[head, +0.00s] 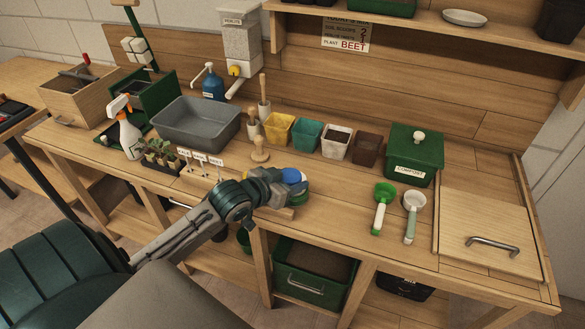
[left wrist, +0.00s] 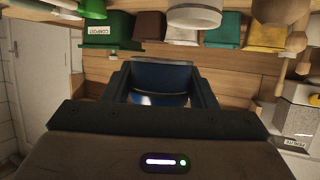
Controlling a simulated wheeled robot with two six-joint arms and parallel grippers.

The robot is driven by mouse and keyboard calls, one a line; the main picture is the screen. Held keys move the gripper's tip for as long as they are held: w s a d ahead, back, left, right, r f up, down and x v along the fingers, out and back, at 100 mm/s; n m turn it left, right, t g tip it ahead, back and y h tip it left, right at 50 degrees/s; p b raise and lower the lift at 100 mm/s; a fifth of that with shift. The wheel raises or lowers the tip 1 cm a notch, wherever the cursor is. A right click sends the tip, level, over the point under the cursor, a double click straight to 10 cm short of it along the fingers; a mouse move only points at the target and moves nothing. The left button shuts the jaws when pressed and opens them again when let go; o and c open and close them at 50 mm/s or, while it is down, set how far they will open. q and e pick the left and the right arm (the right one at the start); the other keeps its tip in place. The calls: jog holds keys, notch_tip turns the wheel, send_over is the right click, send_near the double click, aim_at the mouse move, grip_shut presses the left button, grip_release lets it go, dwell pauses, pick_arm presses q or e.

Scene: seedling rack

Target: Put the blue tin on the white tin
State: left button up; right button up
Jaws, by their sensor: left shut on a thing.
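The blue tin (head: 292,175) is between the jaws of my left gripper (head: 288,184), above the front part of the bench. In the left wrist view the blue tin (left wrist: 160,77) sits between the two dark fingers, which are shut on it. A round white thing, apparently the white tin (left wrist: 198,16), shows at the top of that view, beyond the blue tin and apart from it. In the head view the white tin is mostly or wholly hidden behind my gripper and the blue tin. My right gripper is not in view.
Yellow (head: 278,128), teal (head: 307,134), white (head: 336,141) and brown (head: 366,148) pots stand behind my gripper. A green compost bin (head: 413,158) is to their right. A green scoop (head: 382,207) and a white scoop (head: 412,214) lie right. A wooden tamper (head: 260,151) stands left.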

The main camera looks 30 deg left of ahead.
aim_at(295, 171)
pick_arm(q)
jog(key=w, duration=0.1)
jog(key=w+a, duration=0.1)
jog(key=w, duration=0.1)
jog(key=w+a+p, duration=0.1)
jog(key=w, duration=0.1)
jog(key=shift+a+f, duration=0.15)
jog(key=shift+f, duration=0.05)
jog(key=shift+w+a+f, duration=0.1)
jog(key=shift+w, duration=0.2)
jog(key=shift+w+a, duration=0.15)
jog(key=shift+w, duration=0.15)
notch_tip(295, 171, down, 3)
jog(key=shift+w+f+p, duration=0.1)
jog(key=shift+w+p, duration=0.05)
jog(key=shift+p, duration=0.65)
jog(key=shift+f, duration=0.2)
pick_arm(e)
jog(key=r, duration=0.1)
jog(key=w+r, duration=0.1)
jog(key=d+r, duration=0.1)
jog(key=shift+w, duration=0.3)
pick_arm(q)
jog(key=shift+f, duration=0.25)
jog(key=o, duration=1)
jog(key=shift+r, duration=0.1)
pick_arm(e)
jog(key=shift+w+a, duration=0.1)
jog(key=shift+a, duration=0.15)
